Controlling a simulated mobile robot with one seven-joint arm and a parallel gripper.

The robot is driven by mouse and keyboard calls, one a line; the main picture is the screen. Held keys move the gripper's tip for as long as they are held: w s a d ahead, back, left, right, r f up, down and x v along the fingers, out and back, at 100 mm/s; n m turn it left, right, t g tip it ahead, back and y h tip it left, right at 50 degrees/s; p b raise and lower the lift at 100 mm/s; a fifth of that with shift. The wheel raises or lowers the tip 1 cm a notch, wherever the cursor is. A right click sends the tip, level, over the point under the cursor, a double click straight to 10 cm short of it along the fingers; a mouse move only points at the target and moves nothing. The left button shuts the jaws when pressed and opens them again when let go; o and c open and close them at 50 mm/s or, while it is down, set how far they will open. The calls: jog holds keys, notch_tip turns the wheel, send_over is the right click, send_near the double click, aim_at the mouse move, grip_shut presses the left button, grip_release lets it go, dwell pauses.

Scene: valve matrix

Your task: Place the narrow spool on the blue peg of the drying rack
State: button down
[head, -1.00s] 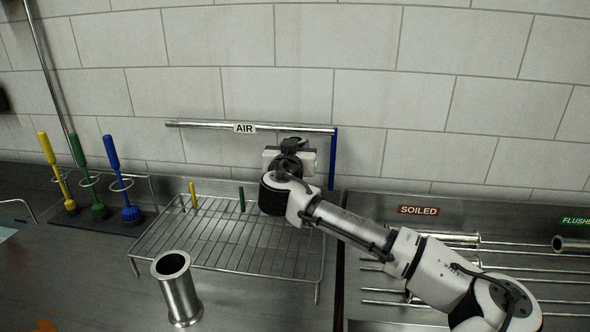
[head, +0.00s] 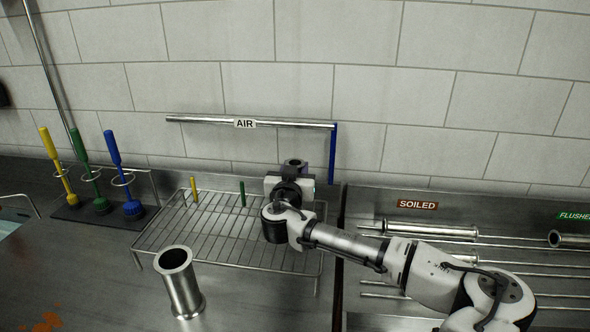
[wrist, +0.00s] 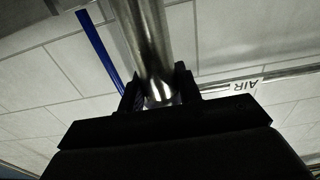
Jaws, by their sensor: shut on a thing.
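My gripper (head: 293,174) is over the back right part of the wire drying rack (head: 185,264). It is shut on a shiny steel spool, taken as the narrow spool (wrist: 147,40), which runs between the fingers in the wrist view. In the head view only the spool's dark round top end (head: 294,163) shows above the gripper; its lower end is hidden. The rack's yellow peg (head: 194,190) and green peg (head: 242,193) stand bare to the left. No blue peg shows on the rack; my gripper and arm cover that part.
A wider steel spool (head: 181,286) stands in front of the rack. The AIR pipe (head: 205,120) and blue post (head: 332,155) are behind my gripper. Brushes (head: 115,165) stand left. The SOILED rack (head: 480,242) holds steel spools at right.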

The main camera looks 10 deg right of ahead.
jog(key=c, duration=1)
grip_release()
jog(key=shift+o, duration=0.2)
jog(key=shift+r+p, duration=0.25)
jog(key=shift+p, duration=0.2)
jog(key=b+v, duration=0.4)
jog(key=v, duration=0.8)
jog(key=shift+b, duration=0.4)
jog(key=shift+d+f, duration=0.1)
